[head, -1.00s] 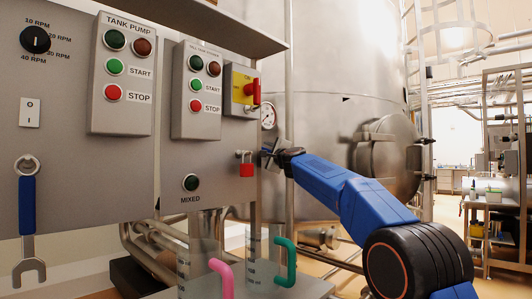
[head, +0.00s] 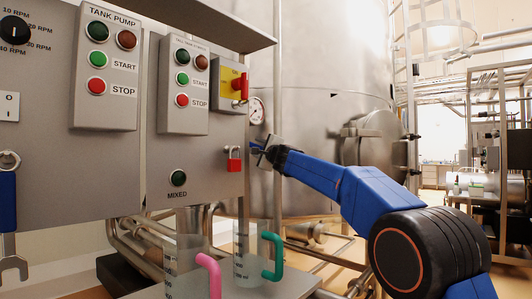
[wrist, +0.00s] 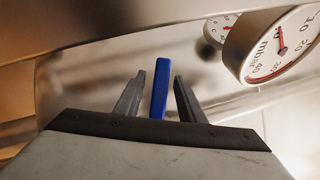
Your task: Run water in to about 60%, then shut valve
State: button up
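My gripper (head: 258,148) is at the right edge of the grey control panel, in front of the steel tank (head: 320,60). In the wrist view my gripper (wrist: 160,76) has its two fingers apart, with a blue bar-shaped handle (wrist: 160,90) between them. A gap shows on both sides of the handle, so the fingers do not look closed on it. In the head view a small bit of blue shows at the fingertips. I cannot tell what the handle is fixed to. No water or level reading can be made out.
A red padlock (head: 234,160) hangs on the panel just left of my gripper. A round gauge (head: 257,110) sits above it, and a large mbar dial (wrist: 280,45) shows close by in the wrist view. Pink-handled (head: 210,275) and green-handled (head: 273,255) jugs stand below.

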jog(key=v, duration=0.8)
jog(key=shift+d, duration=0.1)
dwell(0.6)
